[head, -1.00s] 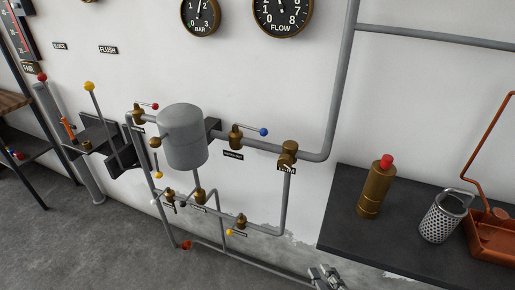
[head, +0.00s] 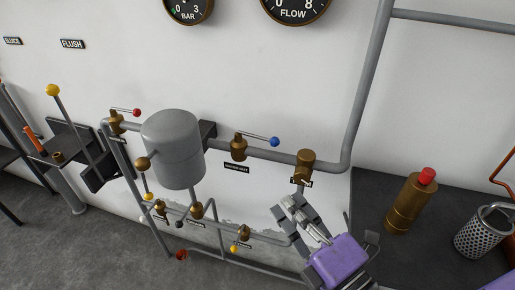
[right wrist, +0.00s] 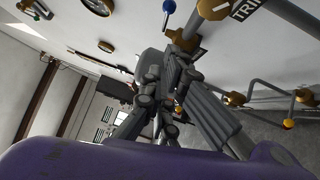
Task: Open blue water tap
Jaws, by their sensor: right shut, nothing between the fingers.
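The blue water tap (head: 274,141) is a lever with a blue ball end on a brass valve body (head: 238,147), set in the grey pipe right of the tank. Its lever lies roughly along the pipe, pointing right. My right gripper (head: 287,203) is shut and empty, below and right of the blue ball and apart from it, in front of the lower pipes. In the right wrist view the gripper fingers (right wrist: 172,98) show in the middle, with the blue ball (right wrist: 169,6) beyond them at the top. My left gripper is not in view.
A grey tank (head: 173,150) stands left of the valve, with a red-ball lever (head: 136,112) beyond it. A brass fitting (head: 305,162) sits on the pipe near my gripper. A dark shelf (head: 365,205) at right holds a brass bottle (head: 411,203) and a perforated metal cup (head: 482,232).

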